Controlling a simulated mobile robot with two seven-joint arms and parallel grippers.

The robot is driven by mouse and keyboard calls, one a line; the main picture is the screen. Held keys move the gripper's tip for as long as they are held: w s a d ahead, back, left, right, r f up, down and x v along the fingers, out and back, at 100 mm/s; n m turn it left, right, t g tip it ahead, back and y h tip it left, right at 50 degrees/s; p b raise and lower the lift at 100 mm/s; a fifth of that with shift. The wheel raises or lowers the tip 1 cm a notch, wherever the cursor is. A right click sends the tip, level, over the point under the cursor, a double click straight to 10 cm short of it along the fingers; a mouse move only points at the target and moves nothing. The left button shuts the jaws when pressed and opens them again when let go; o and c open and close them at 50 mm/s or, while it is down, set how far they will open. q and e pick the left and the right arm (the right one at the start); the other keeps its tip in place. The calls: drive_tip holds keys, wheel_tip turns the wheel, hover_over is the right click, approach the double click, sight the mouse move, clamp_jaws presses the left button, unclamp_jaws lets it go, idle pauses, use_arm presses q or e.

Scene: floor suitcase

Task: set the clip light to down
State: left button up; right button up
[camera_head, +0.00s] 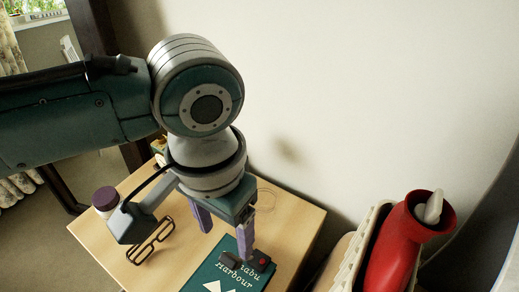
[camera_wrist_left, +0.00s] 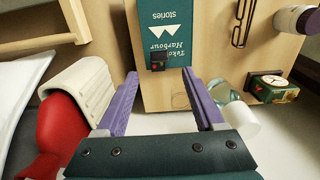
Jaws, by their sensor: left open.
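A small dark clip light (camera_head: 262,263) with a red spot sits at the edge of a green book (camera_head: 215,277) lying on the wooden bedside table. In the left wrist view the clip light (camera_wrist_left: 158,60) is a small black block on the book (camera_wrist_left: 165,25), straight ahead between my fingertips. My left gripper (camera_head: 225,245) points down over the book, its purple fingers apart and nothing held; one finger overlaps the view close to the clip light. In the left wrist view the open gripper (camera_wrist_left: 160,74) straddles its line. I cannot tell the light's setting. My right gripper is out of view.
Black glasses (camera_head: 150,240) and a purple-capped bottle (camera_head: 104,198) are on the table's left. A wall rises behind.

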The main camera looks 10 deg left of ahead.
sight(229, 256)
use_arm(q)
wheel_tip(229, 256, down, 8)
drive_tip(key=b, duration=0.3)
drive_tip(key=shift+f, duration=0.15)
drive_tip(key=shift+c, duration=0.2)
clamp_jaws()
idle(1.0)
